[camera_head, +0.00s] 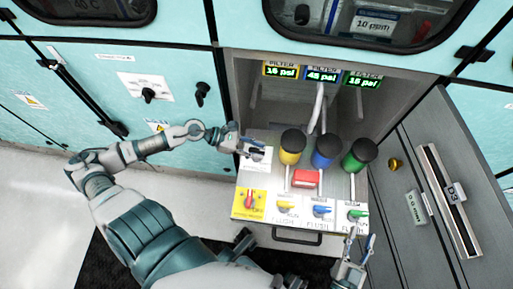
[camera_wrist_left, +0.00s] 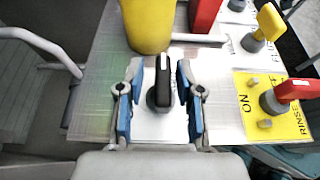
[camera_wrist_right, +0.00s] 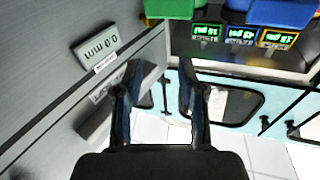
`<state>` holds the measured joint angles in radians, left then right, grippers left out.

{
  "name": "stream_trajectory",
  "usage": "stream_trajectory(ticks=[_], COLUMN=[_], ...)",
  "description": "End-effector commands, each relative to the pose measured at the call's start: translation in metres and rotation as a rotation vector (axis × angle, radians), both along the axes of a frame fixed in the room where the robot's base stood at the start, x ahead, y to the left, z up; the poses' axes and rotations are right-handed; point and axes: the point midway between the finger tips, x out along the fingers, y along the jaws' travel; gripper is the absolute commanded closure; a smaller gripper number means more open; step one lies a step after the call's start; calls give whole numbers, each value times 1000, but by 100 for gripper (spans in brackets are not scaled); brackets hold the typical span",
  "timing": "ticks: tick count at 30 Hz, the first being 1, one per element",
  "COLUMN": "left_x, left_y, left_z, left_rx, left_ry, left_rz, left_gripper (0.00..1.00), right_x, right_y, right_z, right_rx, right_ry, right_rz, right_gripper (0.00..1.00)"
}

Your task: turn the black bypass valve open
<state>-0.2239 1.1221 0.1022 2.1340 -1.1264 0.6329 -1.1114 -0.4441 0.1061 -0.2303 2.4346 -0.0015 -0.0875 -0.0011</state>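The black bypass valve (camera_wrist_left: 160,88) is a black handle with a pale stripe on a white label, in the middle of the left wrist view. Its handle points away from the wrist, towards the yellow canister. My left gripper (camera_wrist_left: 159,72) is open, with one blue-padded finger on each side of the handle and small gaps between. In the head view my left gripper (camera_head: 250,144) is over the back left of the panel and partly hides the valve. My right gripper (camera_head: 360,241) is open and empty near the panel's front right corner; it also shows in the right wrist view (camera_wrist_right: 159,95).
Yellow (camera_head: 291,147), blue (camera_head: 326,151) and green (camera_head: 360,155) canisters stand behind a red block (camera_head: 305,179). A red rinse valve (camera_head: 249,200) and yellow, blue and green flush valves line the panel's front. A grey open door (camera_head: 425,190) stands at right.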

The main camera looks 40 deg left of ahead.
Motion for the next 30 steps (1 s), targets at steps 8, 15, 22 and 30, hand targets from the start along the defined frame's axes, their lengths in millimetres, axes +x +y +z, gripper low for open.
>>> stream_trajectory(ticks=[8,15,22,30], left_x=[1,1,0,0], left_y=[-2,-3,-4,-4], left_z=[1,2,3,7], left_rx=[4,2,1,0], left_ry=[-1,-3,-3,-6], left_rz=[1,0,3,39], left_gripper=[100,100,100,100], right_x=[1,1,2,-2], right_y=[-1,-1,-1,-7], right_z=[-1,-1,-1,-21], right_rx=[0,-1,-3,-47], right_ry=[1,2,9,164], right_rz=[-1,-2,-2,1], right_gripper=[60,60,60,60])
